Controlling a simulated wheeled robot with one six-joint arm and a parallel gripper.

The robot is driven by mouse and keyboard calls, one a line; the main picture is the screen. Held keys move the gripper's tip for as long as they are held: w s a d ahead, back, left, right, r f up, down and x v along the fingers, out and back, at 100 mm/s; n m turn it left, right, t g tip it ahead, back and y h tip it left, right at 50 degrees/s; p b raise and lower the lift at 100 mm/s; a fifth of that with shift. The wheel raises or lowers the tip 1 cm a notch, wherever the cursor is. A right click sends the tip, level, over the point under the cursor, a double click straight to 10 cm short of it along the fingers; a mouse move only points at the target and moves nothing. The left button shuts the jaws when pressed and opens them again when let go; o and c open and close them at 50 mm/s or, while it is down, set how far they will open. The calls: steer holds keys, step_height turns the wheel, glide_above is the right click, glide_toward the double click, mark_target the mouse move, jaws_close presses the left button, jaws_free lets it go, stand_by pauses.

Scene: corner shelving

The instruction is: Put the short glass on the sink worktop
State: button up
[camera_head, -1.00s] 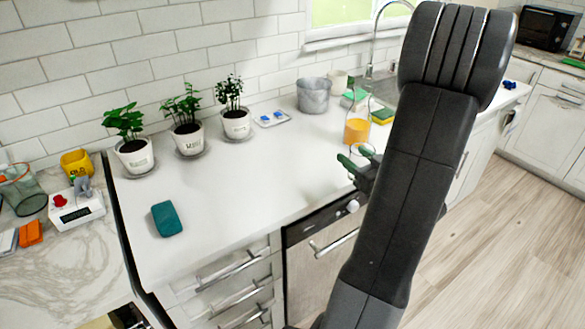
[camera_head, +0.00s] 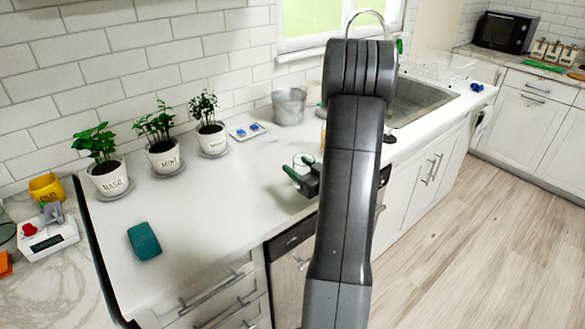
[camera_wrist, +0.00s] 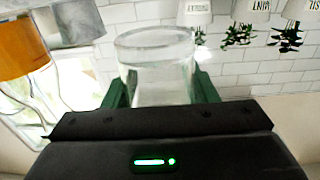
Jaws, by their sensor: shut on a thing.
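The short glass (camera_wrist: 155,65) is clear and sits between the green fingers of my gripper (camera_wrist: 160,92) in the wrist view. My gripper is shut on it. In the head view the glass (camera_head: 304,160) shows small beside the green fingertips of my gripper (camera_head: 293,172), over the white sink worktop (camera_head: 230,200). I cannot tell from this view whether its base touches the worktop. The sink (camera_head: 415,100) lies to the right, behind my arm.
Three potted herbs (camera_head: 165,158) and a metal bucket (camera_head: 289,106) stand along the wall. A teal sponge-like block (camera_head: 144,241) lies at the front left. An orange-filled container (camera_wrist: 20,48) is close beside the glass in the wrist view. The worktop's middle is clear.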

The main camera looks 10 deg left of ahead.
steer(key=shift+w+a+f+p, duration=0.3)
steer(key=shift+w+a+f, duration=0.45)
steer(key=shift+a+f, duration=0.25)
steer(key=shift+w+a+f, duration=0.2)
steer(key=shift+f+b, duration=0.2)
steer(key=shift+b, duration=0.15)
steer(key=o, duration=1.1)
steer(key=shift+o, duration=0.2)
steer(key=shift+r, duration=0.1)
steer(key=shift+r+p, duration=0.15)
steer(key=shift+p, duration=0.2)
steer(key=b+v, duration=0.2)
steer(key=v, duration=1)
steer(key=shift+b, duration=0.3)
steer(key=shift+s, duration=0.1)
